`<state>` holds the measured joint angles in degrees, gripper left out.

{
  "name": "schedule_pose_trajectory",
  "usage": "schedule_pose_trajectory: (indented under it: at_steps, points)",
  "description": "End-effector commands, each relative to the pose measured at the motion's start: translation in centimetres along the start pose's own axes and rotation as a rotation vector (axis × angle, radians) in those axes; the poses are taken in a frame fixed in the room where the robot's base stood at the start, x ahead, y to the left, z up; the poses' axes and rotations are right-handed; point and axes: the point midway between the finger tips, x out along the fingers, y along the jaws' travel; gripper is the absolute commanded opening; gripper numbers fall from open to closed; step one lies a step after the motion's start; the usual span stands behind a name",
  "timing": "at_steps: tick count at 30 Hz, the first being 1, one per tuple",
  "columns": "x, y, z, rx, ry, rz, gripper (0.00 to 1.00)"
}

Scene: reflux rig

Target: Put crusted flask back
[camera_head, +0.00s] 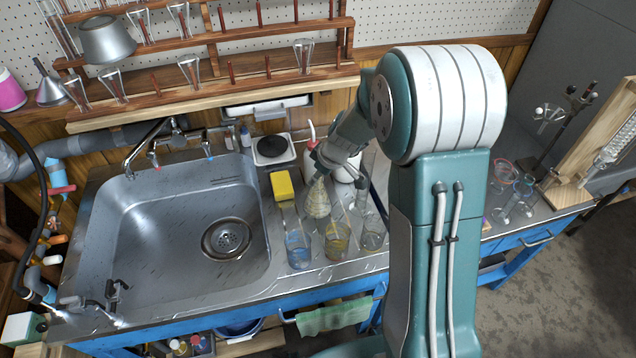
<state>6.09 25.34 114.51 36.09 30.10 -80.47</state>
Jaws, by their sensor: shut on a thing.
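The crusted flask (317,201) is a small glass vessel with a pale, yellowish crust on its walls. It is to the right of the sink, above or among the beakers on the counter. My gripper (322,172) is at its neck, shut on it, with the arm reaching down from the upper right. The fingertips are small and partly hidden. I cannot tell whether the flask's base touches anything.
The steel sink (150,240) lies left. Beakers with blue liquid (298,254) and yellow liquid (337,246) stand near the counter's front, beside a clear beaker (373,238). A yellow sponge (283,185), a hotplate (272,149) and a wooden glassware rack (215,90) are behind.

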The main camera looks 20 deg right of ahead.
Motion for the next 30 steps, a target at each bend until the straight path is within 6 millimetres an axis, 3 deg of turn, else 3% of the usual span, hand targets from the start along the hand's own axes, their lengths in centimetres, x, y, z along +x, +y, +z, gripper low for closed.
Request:
schedule_pose_trajectory:
  at_steps: [9, 20, 21, 23, 30]
  points:
    - [3.3, 0.6, 1.2, 0.001, 0.000, -0.001, 0.00]
    - [3.7, 0.6, 1.3, 0.000, 0.001, 0.000, 0.00]
    - [3.7, 0.6, 1.3, 0.000, 0.001, 0.000, 0.49]
    - [3.7, 0.6, 1.3, 0.000, 0.000, 0.000, 0.70]
    - [3.7, 0.6, 1.3, 0.000, 0.001, 0.000, 0.70]
